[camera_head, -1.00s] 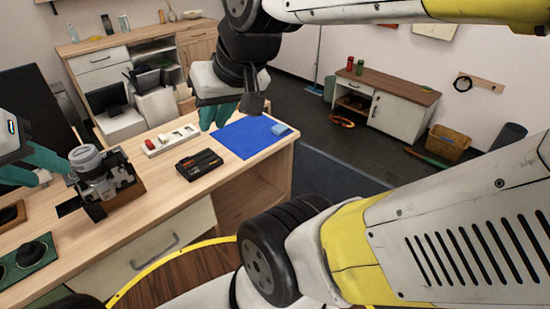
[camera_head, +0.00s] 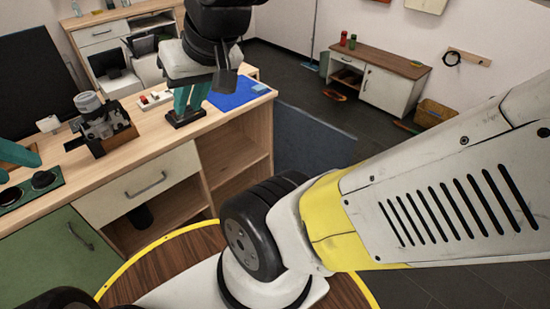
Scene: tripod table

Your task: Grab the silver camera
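The silver camera (camera_head: 98,122), silver and black with its round lens part on top, stands on the wooden worktop at the left, against a brown block. My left gripper (camera_head: 32,158) is at the left edge, left of the camera and apart from it. Only a teal part shows, cut by the frame, so its opening is unclear. My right gripper (camera_head: 190,98) comes down from the top over the worktop, right of the camera. Its two teal fingers are spread, with nothing seen between them. Their tips are at or just in front of a black object (camera_head: 186,118).
A blue mat (camera_head: 238,93) and a red-and-white strip (camera_head: 153,99) lie on the worktop (camera_head: 150,150). A green holder (camera_head: 32,190) with dark round parts is at the front left. A dark monitor-like panel (camera_head: 30,80) stands behind. A low cabinet (camera_head: 385,90) is far off.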

